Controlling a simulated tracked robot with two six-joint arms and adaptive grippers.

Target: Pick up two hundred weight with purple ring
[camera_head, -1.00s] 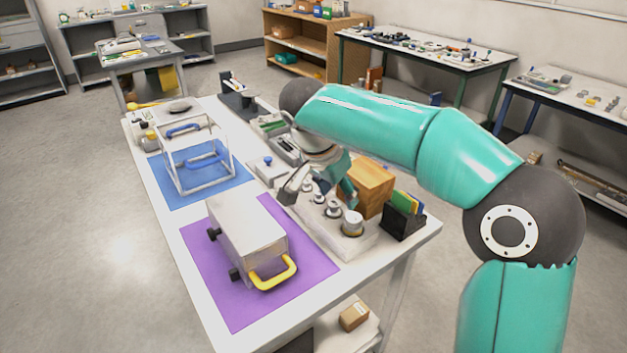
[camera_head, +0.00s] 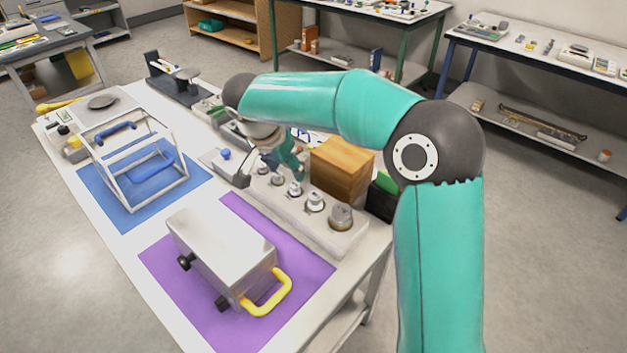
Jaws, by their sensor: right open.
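Several metal knobbed weights stand in a row on a pale block (camera_head: 328,236) at the right side of the white table. The largest weight (camera_head: 341,216) is at the near end, with a smaller weight (camera_head: 315,202) and another weight (camera_head: 295,189) behind it. I cannot make out a purple ring or any markings on them. My right gripper (camera_head: 271,172) is open and points down over the far, smaller weights, its fingers apart on either side of the row. It partly hides them; I cannot tell if it touches any. My left gripper is not in view.
A wooden box (camera_head: 342,164) stands close beside the weights. A grey case (camera_head: 222,248) with a yellow handle sits on a purple mat (camera_head: 318,271). A white open frame (camera_head: 130,208) stands on a blue mat (camera_head: 88,183). A small blue-knobbed device (camera_head: 225,155) is left of the gripper.

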